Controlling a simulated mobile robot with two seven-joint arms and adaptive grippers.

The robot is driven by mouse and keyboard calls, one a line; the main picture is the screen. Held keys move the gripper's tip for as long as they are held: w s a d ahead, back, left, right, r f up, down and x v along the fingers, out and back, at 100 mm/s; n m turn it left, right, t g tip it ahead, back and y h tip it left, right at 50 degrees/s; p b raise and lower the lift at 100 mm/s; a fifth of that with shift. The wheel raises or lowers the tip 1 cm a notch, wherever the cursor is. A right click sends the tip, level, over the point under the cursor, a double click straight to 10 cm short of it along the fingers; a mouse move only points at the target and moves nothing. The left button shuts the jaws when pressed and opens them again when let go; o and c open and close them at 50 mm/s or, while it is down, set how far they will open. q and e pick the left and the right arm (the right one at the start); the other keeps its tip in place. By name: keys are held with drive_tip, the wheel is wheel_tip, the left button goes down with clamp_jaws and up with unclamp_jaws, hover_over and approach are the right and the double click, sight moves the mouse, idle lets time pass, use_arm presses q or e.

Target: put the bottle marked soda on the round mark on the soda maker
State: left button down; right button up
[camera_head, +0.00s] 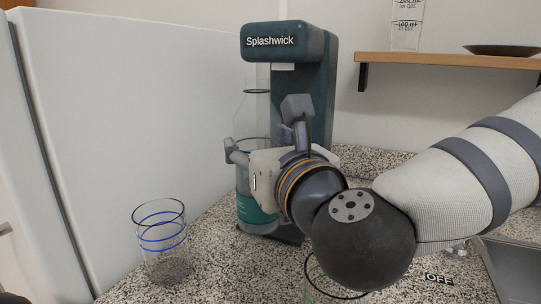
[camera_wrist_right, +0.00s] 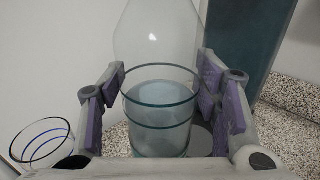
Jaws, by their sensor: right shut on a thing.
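The soda maker (camera_head: 315,80), dark teal and marked Splashwick, stands at the back of the speckled counter. It also shows in the right wrist view (camera_wrist_right: 252,40). A clear bottle with a teal lower part (camera_head: 258,212) stands upright at the front left of the machine, its neck below the machine's head. My right gripper (camera_head: 262,135) is shut on this bottle, with purple finger pads on both sides of its body (camera_wrist_right: 160,105). The bottle's marking cannot be read. My left gripper is not in view.
A glass with blue rings (camera_head: 165,240) stands left of the bottle. A greenish glass (camera_head: 316,291) is partly hidden under my right arm. A white cabinet (camera_head: 130,110) rises at left. A wooden shelf (camera_head: 450,60) holds a measuring beaker (camera_head: 407,25) and a dark plate (camera_head: 502,49).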

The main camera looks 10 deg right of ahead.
drive_tip(key=w+d+f, duration=0.3)
drive_tip(key=w+d, duration=0.2)
drive_tip(key=w, duration=0.3)
drive_tip(key=shift+d+f, duration=0.15)
drive_tip(key=shift+f, duration=0.05)
drive_tip(key=shift+w, duration=0.1)
drive_tip(key=shift+f, duration=0.15)
drive_tip(key=o, duration=0.6)
drive_tip(key=shift+f, duration=0.15)
drive_tip(key=o, duration=0.4)
